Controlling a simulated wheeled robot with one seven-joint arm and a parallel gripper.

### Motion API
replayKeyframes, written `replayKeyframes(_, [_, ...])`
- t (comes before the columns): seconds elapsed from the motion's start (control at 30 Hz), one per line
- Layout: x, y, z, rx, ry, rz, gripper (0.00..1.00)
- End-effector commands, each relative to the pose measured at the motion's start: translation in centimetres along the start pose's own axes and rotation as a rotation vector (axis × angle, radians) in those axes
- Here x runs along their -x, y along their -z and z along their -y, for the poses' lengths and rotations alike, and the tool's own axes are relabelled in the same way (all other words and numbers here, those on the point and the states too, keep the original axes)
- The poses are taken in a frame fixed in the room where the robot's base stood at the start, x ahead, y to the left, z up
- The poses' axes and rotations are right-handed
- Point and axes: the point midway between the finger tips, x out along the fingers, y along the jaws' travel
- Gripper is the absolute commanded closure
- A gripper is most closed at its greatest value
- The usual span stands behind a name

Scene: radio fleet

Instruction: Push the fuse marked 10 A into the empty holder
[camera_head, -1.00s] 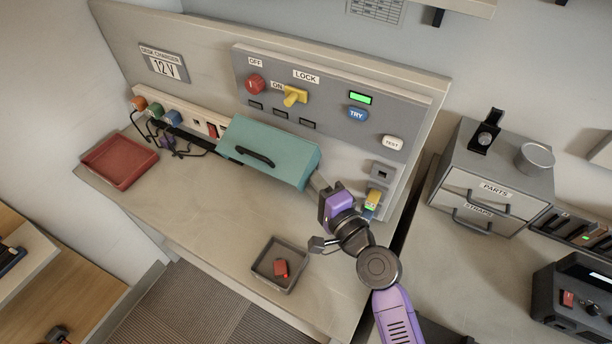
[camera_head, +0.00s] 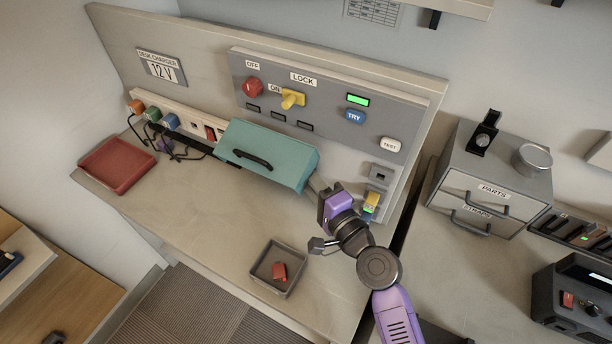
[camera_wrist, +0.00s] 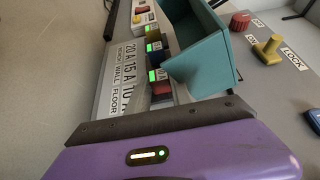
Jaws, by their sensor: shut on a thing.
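My gripper (camera_head: 322,190) reaches from the right toward the teal cover (camera_head: 268,153). In the wrist view its fingers (camera_wrist: 160,98) are shut on the red fuse (camera_wrist: 158,88), at the nearest holder, beside the 10 A label (camera_wrist: 126,98). A green light shows there. The fuse's own marking is not readable, and I cannot tell how deep it sits. Beyond it are a blue fuse (camera_wrist: 156,54) and a yellow fuse (camera_wrist: 152,34), each with a green light. The cover hides the holders in the head view. A small red block (camera_head: 279,271) lies in the grey tray (camera_head: 262,289).
The teal cover (camera_wrist: 205,55) overhangs right beside the holders. A rack with yellow and blue pieces (camera_head: 371,203) stands just right of my gripper. The panel above carries a red knob (camera_head: 253,87) and a yellow lock key (camera_head: 291,99). The bench left of the tray is clear.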

Motion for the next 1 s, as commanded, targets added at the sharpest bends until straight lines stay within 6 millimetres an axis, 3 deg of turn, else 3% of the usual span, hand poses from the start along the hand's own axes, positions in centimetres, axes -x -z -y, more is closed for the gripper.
replayKeyframes(0.07, [0.0,0.1,0.0,0.000,0.000,-0.001,1.00])
replayKeyframes(0.1, [0.0,0.1,0.0,0.000,0.000,-0.001,0.70])
replayKeyframes(0.2, [0.0,0.1,0.0,0.000,0.000,-0.001,0.51])
replayKeyframes(0.23, [0.0,0.1,0.0,0.000,0.000,-0.001,0.49])
replayKeyframes(0.6, [0.5,0.1,-0.1,0.000,0.000,-0.001,0.49])
replayKeyframes(1.0, [6.5,0.1,-0.2,0.000,-0.001,-0.002,0.49])
